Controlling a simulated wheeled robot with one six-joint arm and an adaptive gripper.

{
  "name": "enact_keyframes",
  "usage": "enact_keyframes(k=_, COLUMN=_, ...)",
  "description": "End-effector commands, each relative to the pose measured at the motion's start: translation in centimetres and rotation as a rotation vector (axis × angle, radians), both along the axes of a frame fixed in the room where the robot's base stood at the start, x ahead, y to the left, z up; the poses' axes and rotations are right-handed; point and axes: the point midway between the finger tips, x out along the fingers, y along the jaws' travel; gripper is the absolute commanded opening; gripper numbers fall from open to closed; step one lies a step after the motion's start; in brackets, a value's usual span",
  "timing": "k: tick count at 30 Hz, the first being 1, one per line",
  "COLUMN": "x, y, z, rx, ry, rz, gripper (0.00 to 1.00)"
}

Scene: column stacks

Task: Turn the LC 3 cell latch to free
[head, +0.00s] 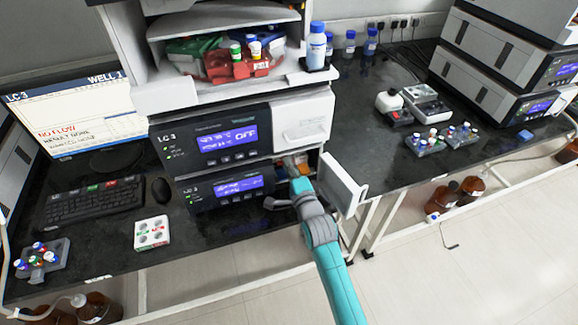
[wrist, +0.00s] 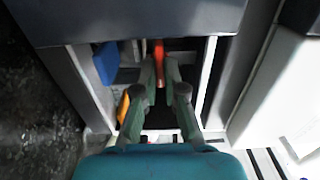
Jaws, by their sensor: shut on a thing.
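The lower LC 3 module (head: 225,190) stands under the upper LC 3 module (head: 215,140), with an open compartment at its right. In the wrist view, an orange-red lever (wrist: 159,50) stands upright in the compartment; it looks like the cell latch. My gripper (wrist: 159,72) reaches into the compartment, with its fingertips closed on the lower part of this lever. In the head view my gripper (head: 298,188) is at the compartment's mouth, and its fingertips and the lever are hard to make out. No free or locked marking is readable.
The open white door (head: 342,184) stands close to the right of my arm. In the wrist view, a blue block (wrist: 106,62) and a yellow-orange piece (wrist: 123,106) sit left of my fingers. The compartment's side walls are close on both sides. A mouse (head: 161,190) lies left of the module.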

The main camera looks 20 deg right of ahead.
Motion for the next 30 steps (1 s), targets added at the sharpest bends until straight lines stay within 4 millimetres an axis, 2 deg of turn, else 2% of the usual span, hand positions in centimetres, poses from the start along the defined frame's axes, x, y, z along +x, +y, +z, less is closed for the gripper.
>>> enact_keyframes(k=1, x=0.0, y=0.0, z=-0.1, rx=0.001, ry=0.002, rz=0.000, gripper=0.00)
enact_keyframes(k=2, x=0.0, y=0.0, z=-0.1, rx=0.001, ry=0.002, rz=0.000, gripper=0.17)
enact_keyframes(k=4, x=0.0, y=0.0, z=-0.1, rx=0.001, ry=0.002, rz=0.000, gripper=0.34)
enact_keyframes(k=13, x=-0.1, y=0.0, z=-0.1, rx=0.000, ry=0.001, rz=0.000, gripper=0.34)
enact_keyframes(k=17, x=-0.8, y=0.0, z=-0.2, rx=0.000, ry=0.002, rz=0.000, gripper=0.34)
enact_keyframes(k=20, x=-2.0, y=0.0, z=-0.2, rx=0.000, ry=0.002, rz=0.000, gripper=0.34)
enact_keyframes(k=30, x=-8.2, y=0.0, z=-0.2, rx=-0.001, ry=0.004, rz=0.000, gripper=0.34)
